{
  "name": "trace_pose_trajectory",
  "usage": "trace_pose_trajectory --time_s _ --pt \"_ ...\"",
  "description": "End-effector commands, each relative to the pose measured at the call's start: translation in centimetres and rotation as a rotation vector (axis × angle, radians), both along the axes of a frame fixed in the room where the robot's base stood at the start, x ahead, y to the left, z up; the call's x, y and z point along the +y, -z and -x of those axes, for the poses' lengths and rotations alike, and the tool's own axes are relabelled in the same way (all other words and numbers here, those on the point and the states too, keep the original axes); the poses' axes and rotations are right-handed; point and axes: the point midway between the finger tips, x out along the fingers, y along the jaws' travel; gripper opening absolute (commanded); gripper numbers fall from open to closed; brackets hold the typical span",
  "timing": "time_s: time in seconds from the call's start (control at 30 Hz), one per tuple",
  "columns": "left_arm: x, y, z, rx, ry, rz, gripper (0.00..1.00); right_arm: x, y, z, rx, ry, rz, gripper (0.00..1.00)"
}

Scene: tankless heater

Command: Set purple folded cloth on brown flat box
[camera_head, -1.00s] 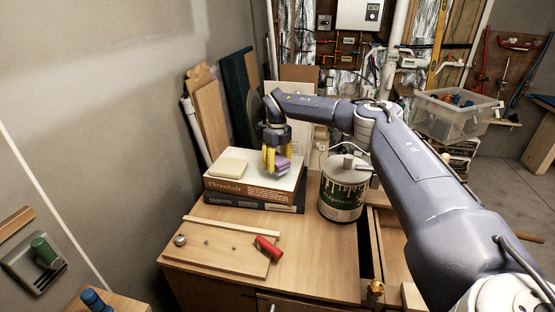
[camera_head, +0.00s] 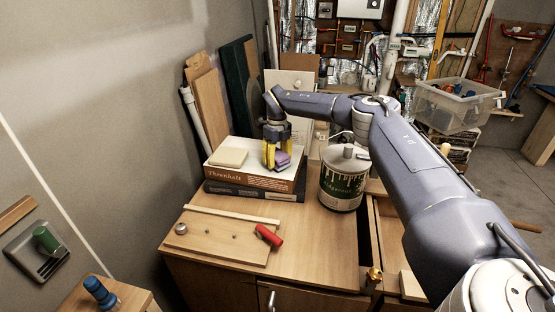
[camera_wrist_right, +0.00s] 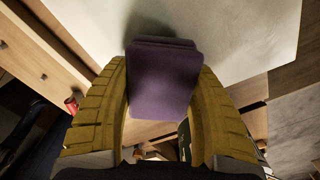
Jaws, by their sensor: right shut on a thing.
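My right gripper (camera_head: 277,160) has yellow fingers pointing down at the right part of the brown flat box (camera_head: 252,183). It is shut on the purple folded cloth (camera_head: 282,162). In the right wrist view the cloth (camera_wrist_right: 163,78) sits between the two yellow fingers (camera_wrist_right: 163,100), with the pale box top (camera_wrist_right: 235,35) behind it. The cloth is at or just above the box's white top; I cannot tell if it touches. The brown box lies on a dark box. My left gripper is not in view.
A cream folded cloth (camera_head: 228,157) lies on the box's left part. A paint can (camera_head: 343,182) stands close right of the box. A wooden board (camera_head: 222,240) and a red-handled tool (camera_head: 268,235) lie in front. Boards lean on the wall behind.

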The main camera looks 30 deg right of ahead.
Motion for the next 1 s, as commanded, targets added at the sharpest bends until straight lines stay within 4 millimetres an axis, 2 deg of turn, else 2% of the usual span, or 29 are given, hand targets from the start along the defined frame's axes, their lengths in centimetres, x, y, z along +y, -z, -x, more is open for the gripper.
trace_pose_trajectory --time_s 0.87,0.9,1.0 --pt "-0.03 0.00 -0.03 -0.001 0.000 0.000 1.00 0.00 0.99 -0.01 0.000 0.000 0.000 0.11" --pt "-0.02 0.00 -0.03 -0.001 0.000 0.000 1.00 0.00 0.99 -0.01 0.000 0.000 0.000 0.59" --pt "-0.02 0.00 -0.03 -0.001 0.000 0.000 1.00 -0.01 0.97 -0.01 0.000 0.000 0.000 0.71"
